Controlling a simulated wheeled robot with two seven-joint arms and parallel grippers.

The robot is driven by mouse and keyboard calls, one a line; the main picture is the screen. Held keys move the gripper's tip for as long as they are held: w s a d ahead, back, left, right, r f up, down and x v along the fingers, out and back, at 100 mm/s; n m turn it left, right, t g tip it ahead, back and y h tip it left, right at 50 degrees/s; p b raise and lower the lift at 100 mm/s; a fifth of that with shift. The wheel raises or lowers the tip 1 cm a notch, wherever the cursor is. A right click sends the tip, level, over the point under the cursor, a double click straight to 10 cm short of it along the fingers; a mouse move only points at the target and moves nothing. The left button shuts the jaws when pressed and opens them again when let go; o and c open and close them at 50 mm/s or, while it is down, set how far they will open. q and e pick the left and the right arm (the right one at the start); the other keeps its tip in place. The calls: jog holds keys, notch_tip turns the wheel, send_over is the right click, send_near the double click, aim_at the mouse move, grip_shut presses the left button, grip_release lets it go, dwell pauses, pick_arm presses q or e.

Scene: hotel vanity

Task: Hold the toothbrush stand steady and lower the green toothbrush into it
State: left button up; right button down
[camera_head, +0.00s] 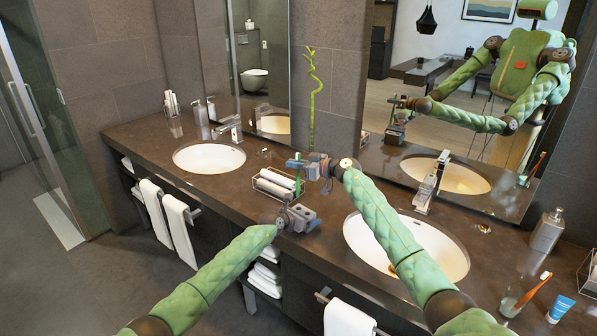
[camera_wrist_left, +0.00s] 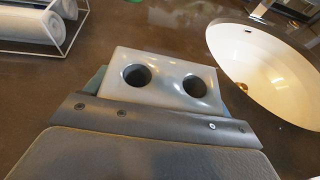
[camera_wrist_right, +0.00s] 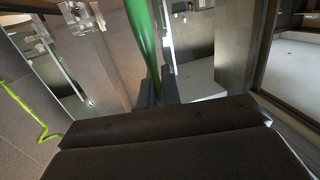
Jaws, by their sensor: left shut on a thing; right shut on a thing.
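The toothbrush stand is a pale grey block (camera_wrist_left: 190,88) with two round, empty holes in its top, seen in the left wrist view. My left gripper (camera_head: 303,218) is shut on it at the counter's front edge, between the two basins. The green toothbrush (camera_wrist_right: 143,40) shows as a green shaft in the right wrist view, running down between the fingers. My right gripper (camera_head: 296,164) is shut on it, above and behind the left gripper in the head view.
A wire tray of rolled towels (camera_head: 276,184) stands close behind the left gripper. Basins lie left (camera_head: 209,158) and right (camera_head: 440,245). An orange toothbrush (camera_head: 533,290) in a glass, a blue tube (camera_head: 560,308) and a soap dispenser (camera_head: 547,230) stand at the right. A mirror is behind.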

jog(key=shift+h, duration=0.3)
jog(key=shift+f, duration=4.8)
jog(key=c, duration=1.5)
grip_release()
jog(key=v, duration=1.1)
jog(key=shift+d, duration=0.45)
